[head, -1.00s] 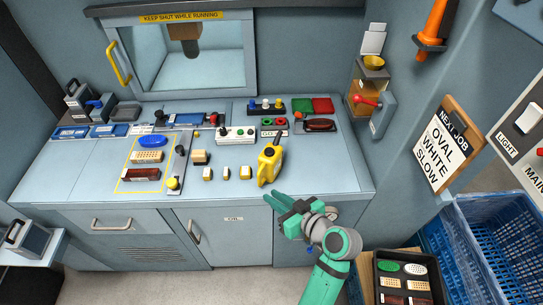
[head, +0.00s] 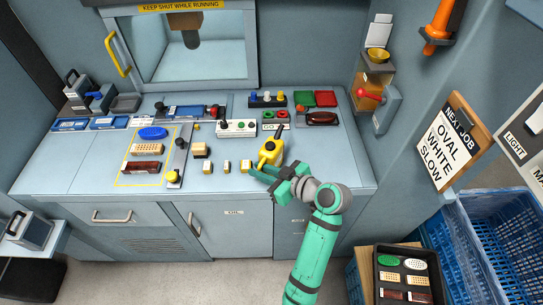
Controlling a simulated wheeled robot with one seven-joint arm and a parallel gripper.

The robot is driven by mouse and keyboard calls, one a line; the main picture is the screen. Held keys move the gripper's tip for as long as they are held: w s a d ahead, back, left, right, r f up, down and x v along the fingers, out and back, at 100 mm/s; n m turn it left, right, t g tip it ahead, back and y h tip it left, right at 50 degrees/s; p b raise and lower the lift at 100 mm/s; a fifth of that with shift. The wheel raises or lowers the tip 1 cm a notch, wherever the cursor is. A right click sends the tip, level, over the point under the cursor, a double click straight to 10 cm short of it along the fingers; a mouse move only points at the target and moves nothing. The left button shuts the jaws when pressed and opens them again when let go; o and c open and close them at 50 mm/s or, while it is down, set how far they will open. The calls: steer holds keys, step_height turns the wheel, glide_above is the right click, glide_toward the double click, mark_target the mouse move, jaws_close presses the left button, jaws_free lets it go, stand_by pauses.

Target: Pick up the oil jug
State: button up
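The oil jug (head: 271,150) is yellow with a dark spout. It stands upright on the right part of the grey worktop, near the front edge. My gripper (head: 264,171) is green and reaches in from the front right, at the jug's lower front. Its fingers overlap the jug's lower part in the picture and hide some of it. I cannot tell whether the fingers touch the jug or how far apart they are.
Small wooden-and-white blocks (head: 226,167) stand just left of the jug. The wall with a red-knobbed dispenser (head: 378,98) rises at the right.

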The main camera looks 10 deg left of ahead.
steer(key=x, duration=0.4)
steer(key=shift+f, duration=0.15)
jaws_close()
stand_by(1.5)
